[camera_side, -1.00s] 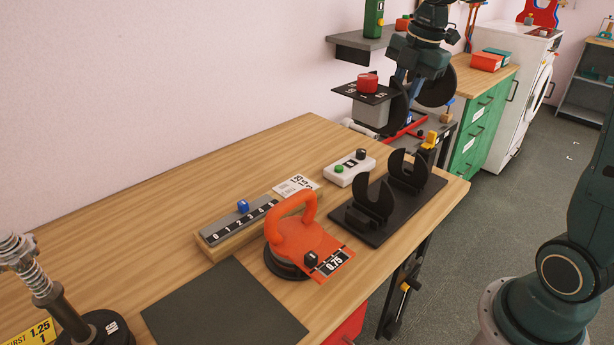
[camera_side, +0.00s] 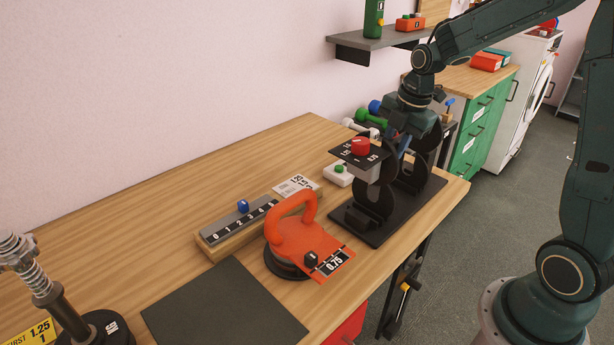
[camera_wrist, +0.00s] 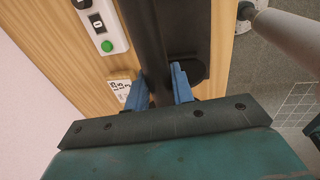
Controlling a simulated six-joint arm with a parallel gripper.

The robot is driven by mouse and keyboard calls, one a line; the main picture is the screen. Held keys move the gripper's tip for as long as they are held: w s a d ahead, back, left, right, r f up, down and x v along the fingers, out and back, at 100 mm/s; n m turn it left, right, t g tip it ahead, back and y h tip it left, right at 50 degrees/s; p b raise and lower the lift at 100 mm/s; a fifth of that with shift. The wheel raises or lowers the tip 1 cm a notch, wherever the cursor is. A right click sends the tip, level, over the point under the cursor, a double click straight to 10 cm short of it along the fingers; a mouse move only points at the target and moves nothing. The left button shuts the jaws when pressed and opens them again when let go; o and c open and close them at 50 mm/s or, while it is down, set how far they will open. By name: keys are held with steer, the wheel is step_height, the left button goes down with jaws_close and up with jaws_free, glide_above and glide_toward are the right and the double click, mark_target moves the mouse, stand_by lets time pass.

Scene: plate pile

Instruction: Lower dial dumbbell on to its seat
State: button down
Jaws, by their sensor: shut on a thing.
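My gripper (camera_side: 403,146) is above the seat, shut on the dumbbell's handle. In the wrist view the blue fingers of my gripper (camera_wrist: 162,85) stand on both sides of the dark handle (camera_wrist: 147,45). The cradles are partly hidden by the dumbbell.
A white box with a green button (camera_side: 338,174) stands close left of the seat. An orange handled weight (camera_side: 298,238) stands in front. A numbered slide rail (camera_side: 240,220) and a printed card (camera_side: 297,184) lie further left.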

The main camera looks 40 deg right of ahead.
steer(key=shift+f, duration=0.2)
stand_by(0.5)
steer(key=shift+f, duration=1.3)
steer(key=shift+f, duration=3.75)
stand_by(2.2)
